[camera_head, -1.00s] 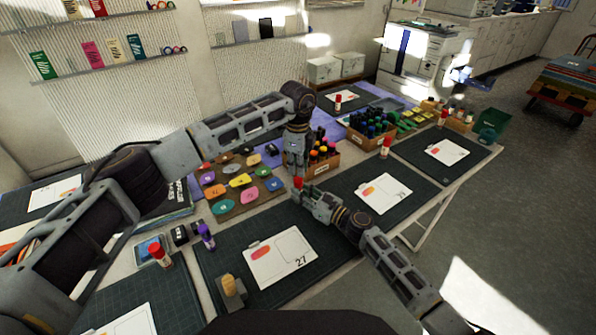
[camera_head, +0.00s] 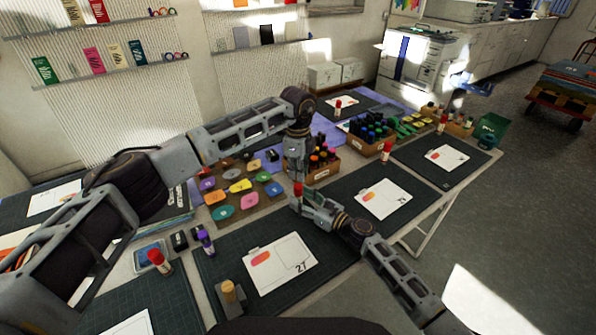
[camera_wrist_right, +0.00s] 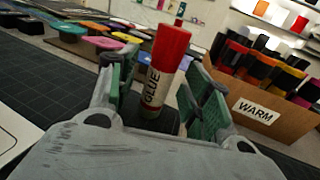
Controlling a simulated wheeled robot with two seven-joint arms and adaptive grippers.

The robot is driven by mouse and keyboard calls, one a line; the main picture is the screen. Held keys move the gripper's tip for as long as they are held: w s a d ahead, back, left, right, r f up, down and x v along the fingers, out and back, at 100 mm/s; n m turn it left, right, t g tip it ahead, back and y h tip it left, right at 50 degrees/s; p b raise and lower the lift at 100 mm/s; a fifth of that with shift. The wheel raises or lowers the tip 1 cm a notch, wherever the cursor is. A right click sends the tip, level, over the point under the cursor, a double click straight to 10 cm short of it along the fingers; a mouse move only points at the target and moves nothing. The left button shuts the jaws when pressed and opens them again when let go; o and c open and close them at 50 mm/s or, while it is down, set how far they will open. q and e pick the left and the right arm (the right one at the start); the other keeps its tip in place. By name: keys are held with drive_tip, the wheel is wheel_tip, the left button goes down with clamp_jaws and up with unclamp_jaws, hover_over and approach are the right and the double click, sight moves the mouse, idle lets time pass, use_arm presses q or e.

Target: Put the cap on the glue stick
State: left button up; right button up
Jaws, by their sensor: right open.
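A glue stick (camera_wrist_right: 153,88) with a white "GLUE" label stands nearly upright in the right wrist view, its red cap (camera_wrist_right: 170,48) seated at its top. The red cap also shows in the head view (camera_head: 298,188), just below my left gripper (camera_head: 297,178). My left gripper points down over the cap; whether its fingers are closed on it is too small to tell. My right gripper (camera_head: 302,203) is low beside the stick. In the right wrist view its green-padded fingers (camera_wrist_right: 155,95) are open, one on each side of the stick. The stick's base is partly hidden.
A "WARM" box of markers (camera_head: 326,171) stands just behind the grippers. A colour-swatch board (camera_head: 240,205) lies to the left. Other glue sticks stand at the front left (camera_head: 160,262) and right (camera_head: 386,151). A cutting mat (camera_head: 335,260) lies in front.

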sight(298, 188)
drive_tip(key=shift+v, duration=5.75)
use_arm(q)
drive_tip(key=shift+f+b, duration=0.4)
drive_tip(key=shift+f, duration=0.4)
use_arm(e)
drive_tip(key=shift+f, duration=0.3)
